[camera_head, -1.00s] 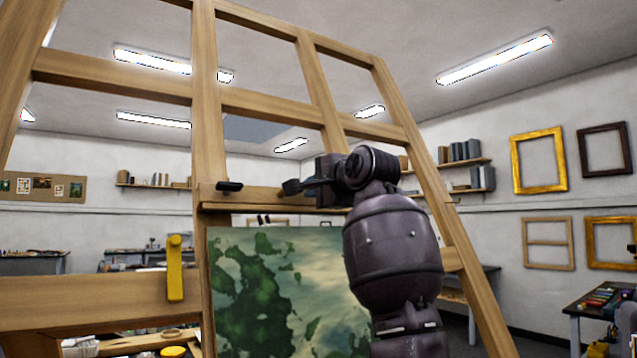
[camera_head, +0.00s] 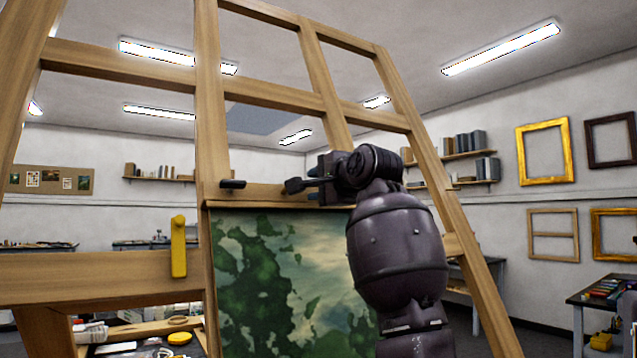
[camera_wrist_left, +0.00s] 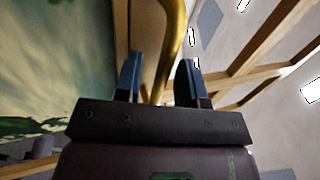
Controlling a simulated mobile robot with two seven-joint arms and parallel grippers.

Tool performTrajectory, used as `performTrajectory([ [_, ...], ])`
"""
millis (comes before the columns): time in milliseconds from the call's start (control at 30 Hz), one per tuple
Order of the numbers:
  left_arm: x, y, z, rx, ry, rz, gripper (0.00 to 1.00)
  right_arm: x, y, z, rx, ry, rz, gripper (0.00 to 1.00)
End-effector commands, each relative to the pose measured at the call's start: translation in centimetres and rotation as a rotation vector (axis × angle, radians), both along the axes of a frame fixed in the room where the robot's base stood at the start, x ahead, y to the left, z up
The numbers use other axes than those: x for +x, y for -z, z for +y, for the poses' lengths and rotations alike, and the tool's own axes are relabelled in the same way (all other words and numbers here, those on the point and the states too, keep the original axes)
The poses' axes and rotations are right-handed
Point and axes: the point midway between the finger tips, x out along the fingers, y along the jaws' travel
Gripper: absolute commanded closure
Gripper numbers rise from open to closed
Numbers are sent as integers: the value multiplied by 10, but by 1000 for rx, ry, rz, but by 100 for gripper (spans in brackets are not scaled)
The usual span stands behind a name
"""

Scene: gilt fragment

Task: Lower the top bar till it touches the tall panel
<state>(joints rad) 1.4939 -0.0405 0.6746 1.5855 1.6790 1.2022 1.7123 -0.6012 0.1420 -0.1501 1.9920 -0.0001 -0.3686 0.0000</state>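The top bar (camera_head: 262,194) is a wooden crosspiece on the easel, with a black knob (camera_head: 232,184) at its left. The tall panel (camera_head: 262,275), painted green and cream, stands directly below. The bar's lower edge meets or nearly meets the panel's top edge; I cannot tell if they touch. My left gripper (camera_head: 318,187) is at the bar, right of the knob, and my arm hides the bar's right part and the panel's right side. In the left wrist view its fingers (camera_wrist_left: 158,82) are apart, with a curved brass handle (camera_wrist_left: 172,45) between them. My right gripper is not in view.
The easel's wooden frame (camera_head: 210,100) rises around the bar. A lower wooden rail (camera_head: 100,278) with a yellow lever (camera_head: 178,247) lies at left. A cluttered table is behind at lower left. Picture frames (camera_head: 543,152) hang on the right wall.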

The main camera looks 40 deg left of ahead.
Motion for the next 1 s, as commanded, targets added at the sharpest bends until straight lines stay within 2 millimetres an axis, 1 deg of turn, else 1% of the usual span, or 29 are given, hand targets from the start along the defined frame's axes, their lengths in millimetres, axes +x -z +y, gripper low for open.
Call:
performTrajectory([
  [133,0,-7,0,1,0,-1,64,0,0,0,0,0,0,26],
  [267,0,-24,0,1,0,-3,64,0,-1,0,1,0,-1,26],
  [600,-3,-96,-2,6,2,-8,64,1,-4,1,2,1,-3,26],
  [1000,-3,-173,-1,6,1,-6,64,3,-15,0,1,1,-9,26],
])
